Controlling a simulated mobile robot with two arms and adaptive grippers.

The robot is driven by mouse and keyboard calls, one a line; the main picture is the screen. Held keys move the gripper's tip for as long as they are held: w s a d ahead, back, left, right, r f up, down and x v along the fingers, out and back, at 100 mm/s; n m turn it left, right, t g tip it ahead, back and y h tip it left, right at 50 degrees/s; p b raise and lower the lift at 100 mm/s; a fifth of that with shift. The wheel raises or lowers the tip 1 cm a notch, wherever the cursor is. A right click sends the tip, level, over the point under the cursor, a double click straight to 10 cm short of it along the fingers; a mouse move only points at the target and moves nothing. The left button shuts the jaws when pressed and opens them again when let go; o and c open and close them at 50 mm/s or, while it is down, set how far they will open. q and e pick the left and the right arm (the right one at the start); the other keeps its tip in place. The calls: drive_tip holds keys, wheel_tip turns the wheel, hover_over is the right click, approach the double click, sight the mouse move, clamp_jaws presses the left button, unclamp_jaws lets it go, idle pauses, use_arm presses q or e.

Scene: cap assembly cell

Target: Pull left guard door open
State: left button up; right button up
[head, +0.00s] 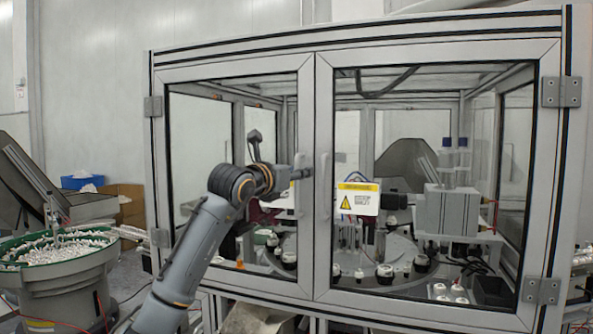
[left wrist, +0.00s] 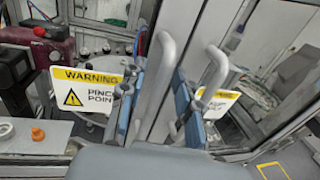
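The left guard door (head: 235,70) is the left framed glass door of the enclosure and stands shut, flush beside the right door (head: 440,55). Its grey upright bar handle (left wrist: 157,85) shows in the left wrist view between the fingers of my left gripper (left wrist: 155,100). The fingers are open, one on each side of the handle, with gaps visible. In the head view my left gripper (head: 300,174) is in front of the door's inner edge and partly covers the handle. My right gripper is not in view.
The right door's handle (left wrist: 214,72) stands just right of my left gripper. Warning signs are on the left door (left wrist: 85,90) and right door (head: 357,198). A green-rimmed bowl feeder (head: 60,262) stands left of the enclosure.

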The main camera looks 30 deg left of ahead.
use_arm(q)
clamp_jaws()
